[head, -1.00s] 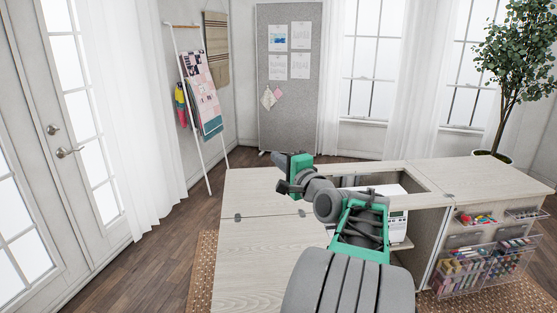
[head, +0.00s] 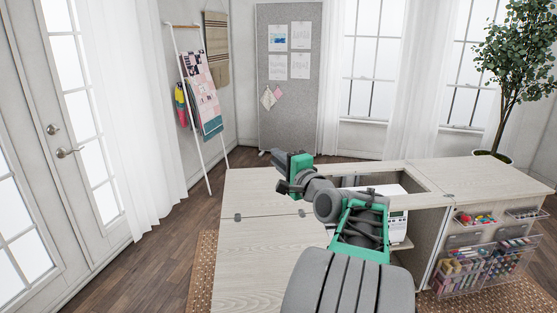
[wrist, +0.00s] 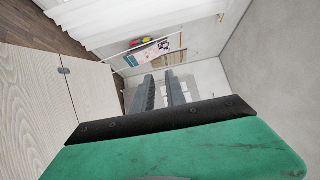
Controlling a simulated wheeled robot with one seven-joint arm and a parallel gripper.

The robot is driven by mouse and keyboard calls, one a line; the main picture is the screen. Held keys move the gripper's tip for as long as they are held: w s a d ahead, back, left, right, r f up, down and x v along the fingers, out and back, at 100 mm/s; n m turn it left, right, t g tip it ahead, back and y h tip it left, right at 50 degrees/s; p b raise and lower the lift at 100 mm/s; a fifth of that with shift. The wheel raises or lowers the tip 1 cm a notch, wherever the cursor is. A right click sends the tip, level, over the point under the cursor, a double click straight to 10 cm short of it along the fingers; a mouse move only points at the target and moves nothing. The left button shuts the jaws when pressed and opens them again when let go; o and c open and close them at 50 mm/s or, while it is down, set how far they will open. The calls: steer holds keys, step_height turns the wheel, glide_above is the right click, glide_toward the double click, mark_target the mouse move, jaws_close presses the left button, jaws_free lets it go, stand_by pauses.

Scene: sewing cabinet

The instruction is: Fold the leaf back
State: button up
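The leaf (head: 262,262) is a pale wood-grain panel lying flat and level at the front left of the cabinet top. Two small dark hinges (head: 238,217) mark the seam between it and the rear panel (head: 250,187). In the wrist view, pale panels meet at a hinge (wrist: 65,71) on the left. My gripper (head: 281,174) is above the rear panel, just behind the seam, pointing left. In the wrist view its two grey fingers (wrist: 161,93) stand apart with nothing between them. My arm hides the leaf's right part.
A white sewing machine (head: 398,222) sits in the cabinet opening, partly behind my arm. Clear bins of thread (head: 490,262) hang at the right front. A ladder rack (head: 187,110) with fabric stands behind left. Floor (head: 150,262) left of the cabinet is free.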

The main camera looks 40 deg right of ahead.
steer(key=b+v, duration=0.1)
steer(key=v, duration=0.6)
steer(key=shift+s+b, duration=0.3)
steer(key=shift+s, duration=0.1)
steer(key=shift+a, duration=0.15)
steer(key=shift+c, duration=0.3)
